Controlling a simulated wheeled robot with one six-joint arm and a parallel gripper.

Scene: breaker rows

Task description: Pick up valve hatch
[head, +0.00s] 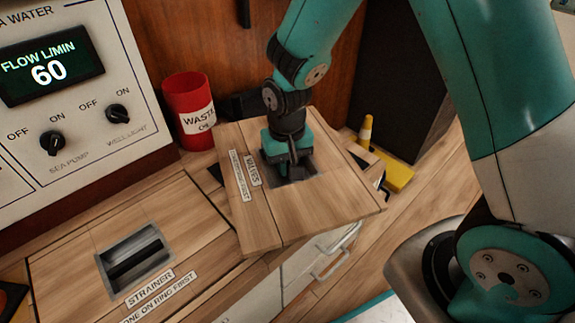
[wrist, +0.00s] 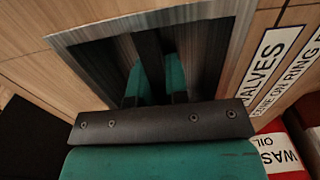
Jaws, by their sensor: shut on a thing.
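The valve hatch (head: 312,216) is a square wooden panel with a "VALVES" label and a recessed grey handle well. In the head view it sits raised and turned against the counter, overlapping the counter's front edge. My gripper (head: 291,172) points down into the well and is shut on the hatch's handle bar. In the wrist view the gripper's fingers (wrist: 155,92) reach into the dark well around the bar, and the hatch (wrist: 85,75) fills most of the picture. The opening below the hatch is mostly hidden; a dark strip shows at its left edge.
The strainer hatch (head: 80,235) lies flat in the counter at left. A red waste can (head: 188,92) stands behind the held hatch, near the control panel (head: 85,150). A yellow object (head: 395,175) is at right. White drawers with handles (head: 330,262) are below.

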